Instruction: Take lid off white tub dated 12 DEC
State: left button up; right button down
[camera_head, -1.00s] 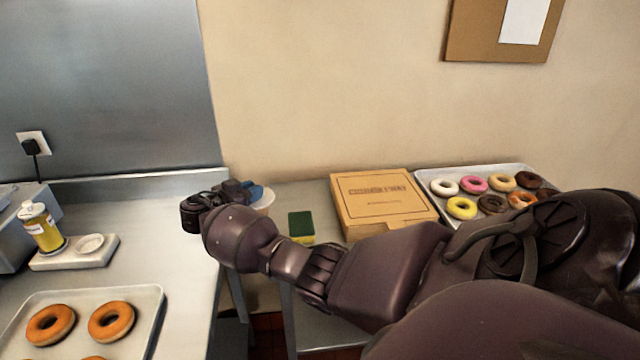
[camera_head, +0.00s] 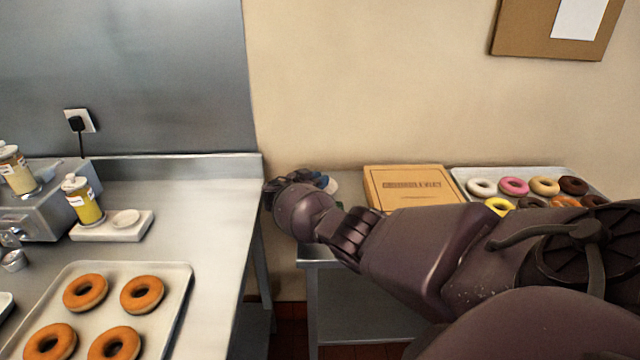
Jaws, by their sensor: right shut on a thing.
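My right arm reaches in from the right across the picture. My right gripper (camera_head: 292,180) is at its far end, by the gap between the two counters, and is partly hidden behind my own wrist. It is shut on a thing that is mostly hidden. A small blue patch and a whitish rounded thing (camera_head: 332,186) show just beyond the gripper. I cannot tell whether the whitish thing is the tub or its lid, and no date label can be read. My left gripper is not in view.
A cardboard box (camera_head: 412,184) and a tray of iced doughnuts (camera_head: 463,176) stand on the right counter. A tray of plain doughnuts (camera_head: 187,280), a yellow bottle (camera_head: 84,203) on a white stand (camera_head: 100,230) and a grey machine (camera_head: 45,220) are on the left counter, whose right part is clear.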

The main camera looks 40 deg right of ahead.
jog(key=shift+w+d+f, duration=0.1)
jog(key=shift+d+f, duration=0.2)
jog(key=shift+f, duration=0.05)
jog(key=shift+f, duration=0.1)
jog(key=c, duration=1)
grip_release()
jog(key=shift+o, duration=0.2)
